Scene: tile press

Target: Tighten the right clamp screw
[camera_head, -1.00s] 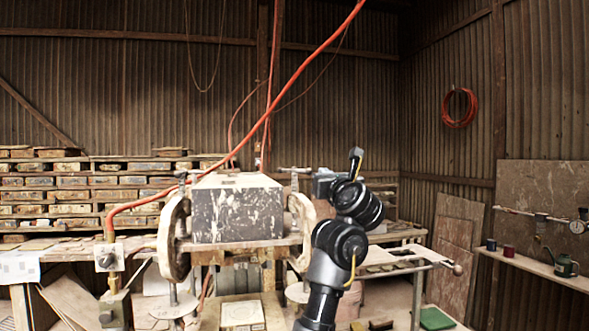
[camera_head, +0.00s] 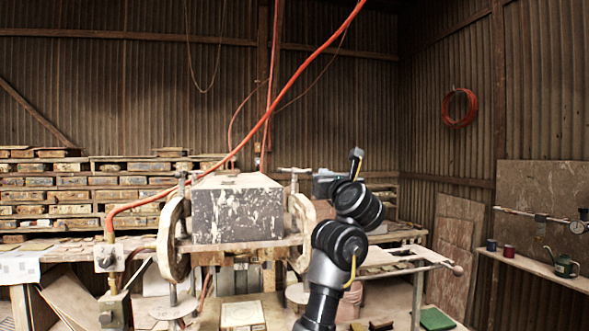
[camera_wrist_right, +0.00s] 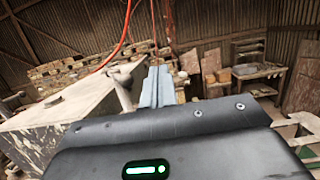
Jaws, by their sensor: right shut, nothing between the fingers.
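The right clamp screw (camera_head: 294,179) stands upright at the right end of the press, with a T-handle on top. Below it is the pale curved right clamp (camera_head: 304,222). In the right wrist view the screw's handle (camera_wrist_right: 122,92) shows just left of the fingers. My right gripper (camera_wrist_right: 157,86) is shut and empty, its fingers close together beside the handle. I cannot tell whether they touch it. In the head view the right gripper (camera_head: 319,184) is at the right of the screw, small and partly hidden. My left gripper is not in view.
A grey speckled block (camera_head: 237,215) fills the press between the clamps. The left clamp (camera_head: 172,240) stands at its other end. An orange hose (camera_head: 262,118) crosses above the block. A wooden bench (camera_head: 60,246) and stacked tiles lie behind.

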